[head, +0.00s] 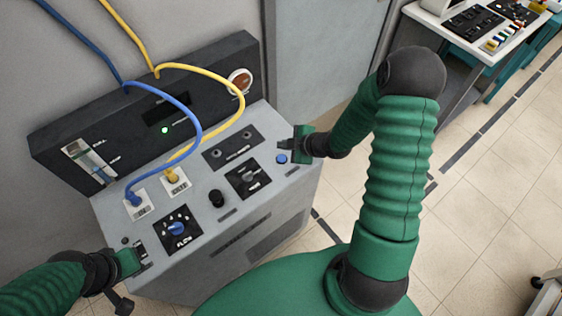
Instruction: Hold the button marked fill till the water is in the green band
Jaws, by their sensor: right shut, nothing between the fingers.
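The grey console (215,258) stands against the wall. A round blue button (282,158) sits at its right back corner; I cannot read a fill mark on it. My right gripper (286,146) is shut and empty, with its tips just above and beside this button; I cannot tell whether they touch it. A pale upright gauge (90,161) is on the left of the black back panel (122,142); its water level and green band are too small to make out. My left gripper (141,253) is at the console's front left corner; its jaws are not clear.
Blue (80,38) and yellow (128,32) cables arch over the console into two sockets. A blue flow knob (177,228), a black knob (216,198) and a lit green lamp (165,130) are there. A white bench (480,48) stands back right.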

